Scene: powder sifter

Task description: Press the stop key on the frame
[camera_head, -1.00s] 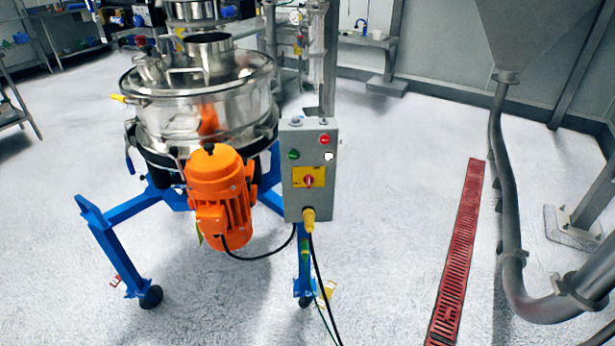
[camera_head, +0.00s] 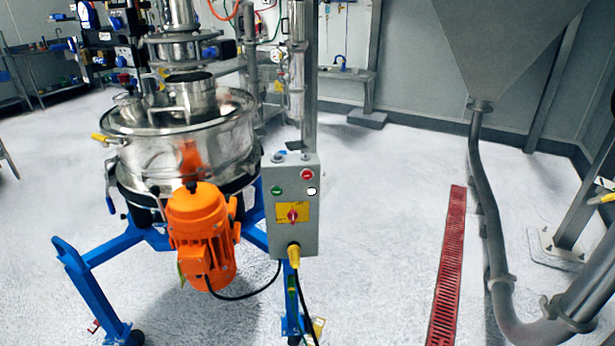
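The powder sifter (camera_head: 180,140) is a round steel vessel on a blue frame (camera_head: 95,283), at the left of the head view. A grey control box (camera_head: 292,222) stands upright on the frame's right side. Its face has a red key (camera_head: 307,174) at upper right, a green key (camera_head: 277,190) at upper left and a white one (camera_head: 311,191) below the red. A red rotary switch (camera_head: 292,216) sits on a yellow plate lower down.
An orange motor (camera_head: 203,235) hangs left of the box, with a black cable running to the box. A red floor grate (camera_head: 448,265) and a steel hopper with a pipe (camera_head: 484,190) are to the right. The pale floor between box and grate is clear.

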